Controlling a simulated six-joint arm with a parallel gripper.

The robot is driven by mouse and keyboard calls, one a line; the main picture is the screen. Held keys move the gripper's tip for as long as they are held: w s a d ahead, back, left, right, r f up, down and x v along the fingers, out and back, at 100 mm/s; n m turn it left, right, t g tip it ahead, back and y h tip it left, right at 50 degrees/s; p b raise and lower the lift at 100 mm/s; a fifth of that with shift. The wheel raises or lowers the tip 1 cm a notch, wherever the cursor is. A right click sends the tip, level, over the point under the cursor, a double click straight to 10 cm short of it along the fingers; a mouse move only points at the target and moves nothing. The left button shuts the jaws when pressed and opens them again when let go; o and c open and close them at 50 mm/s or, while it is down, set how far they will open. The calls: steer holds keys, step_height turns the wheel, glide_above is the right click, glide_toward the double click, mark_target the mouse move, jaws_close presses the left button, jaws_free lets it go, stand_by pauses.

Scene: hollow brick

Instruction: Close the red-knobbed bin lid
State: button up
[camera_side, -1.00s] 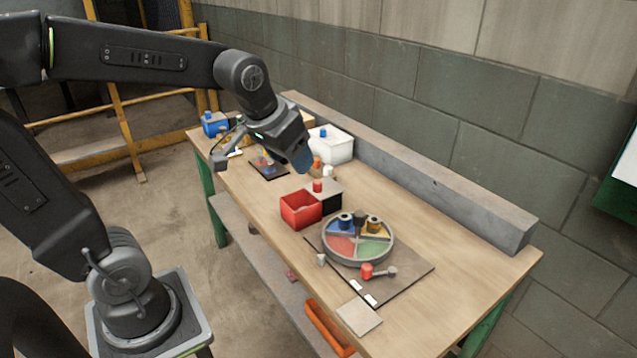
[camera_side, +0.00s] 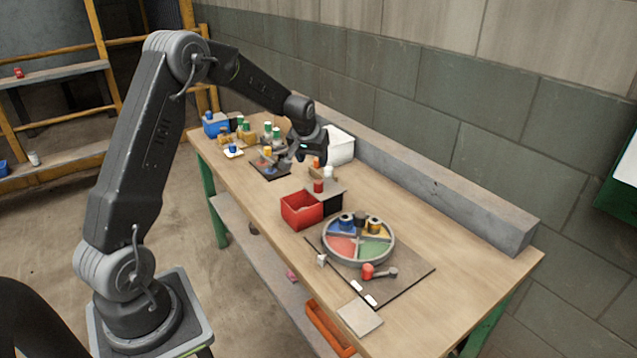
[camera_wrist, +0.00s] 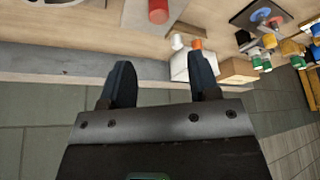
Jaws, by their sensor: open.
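The red bin (camera_side: 301,210) is an open-topped red box on the workbench in the side view. A grey lid plate (camera_side: 331,189) with an upright red knob (camera_side: 318,186) lies beside it, on the bin's right and rear side, leaving the bin's top uncovered. In the wrist view the red knob (camera_wrist: 158,11) stands on the grey plate (camera_wrist: 133,18) at the top edge, cut off by the frame. My gripper (camera_side: 312,158) is above the bench behind the lid, apart from it. Its two dark fingers (camera_wrist: 162,82) are spread and empty in the wrist view.
A round divided tray (camera_side: 386,250) stands in front of the bin. A white box (camera_side: 342,147) is close behind my gripper, against a grey ledge (camera_side: 430,185). Several green-capped bottles and a blue box (camera_side: 214,124) crowd the far end. The bench right of the lid is clear.

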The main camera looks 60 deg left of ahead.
mark_target(318, 182)
steer(key=x, duration=1.2)
steer(key=shift+d, duration=0.15)
steer(key=shift+c, duration=0.5)
jaws_close()
